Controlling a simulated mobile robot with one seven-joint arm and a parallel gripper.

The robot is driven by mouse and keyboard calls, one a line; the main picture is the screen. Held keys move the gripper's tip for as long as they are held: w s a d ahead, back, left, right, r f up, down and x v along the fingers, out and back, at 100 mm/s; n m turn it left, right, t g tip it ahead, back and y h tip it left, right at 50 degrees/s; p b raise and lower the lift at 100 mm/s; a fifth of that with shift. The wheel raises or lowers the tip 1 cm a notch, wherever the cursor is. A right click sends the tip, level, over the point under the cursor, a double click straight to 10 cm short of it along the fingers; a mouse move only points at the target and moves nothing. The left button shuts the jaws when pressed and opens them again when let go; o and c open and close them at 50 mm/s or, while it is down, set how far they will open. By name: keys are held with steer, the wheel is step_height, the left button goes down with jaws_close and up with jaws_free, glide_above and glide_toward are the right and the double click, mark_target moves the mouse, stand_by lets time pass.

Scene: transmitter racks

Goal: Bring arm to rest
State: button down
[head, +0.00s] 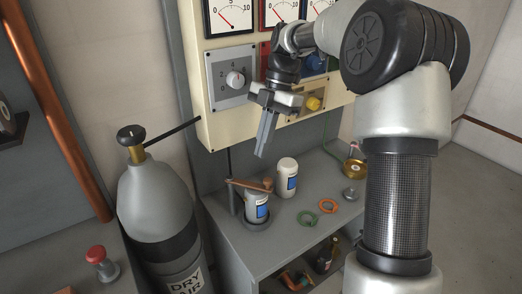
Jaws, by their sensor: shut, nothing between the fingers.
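My gripper (265,142) is in the head view, in front of the lower part of the cream control panel (220,130). Its fingers are shut with nothing between them and point down. It hangs in the air above the grey bench (235,240). My arm reaches in from the right, and its links hide part of the panel. A grey rotary dial (235,79) is left of the gripper, and a yellow knob (313,103) is right of it.
A grey gas cylinder (155,200) stands at the left. On the bench are a white canister (287,177), another canister (256,207) under a copper-coloured arm, a green ring (306,219) and an orange ring (328,206). A red-topped knob (96,254) is at lower left.

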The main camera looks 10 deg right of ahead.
steer(key=s+a+r+m+t+h+p, duration=0.1)
steer(key=s+r+m+t+h+p, duration=0.15)
steer(key=s+r+m, duration=0.7)
steer(key=s+d+f+m+t+p, duration=0.1)
steer(key=s+m+t, duration=0.4)
steer(key=s+m, duration=1)
steer(key=shift+d+h, duration=0.35)
steer(key=shift+d, duration=0.25)
steer(key=shift+m, duration=0.25)
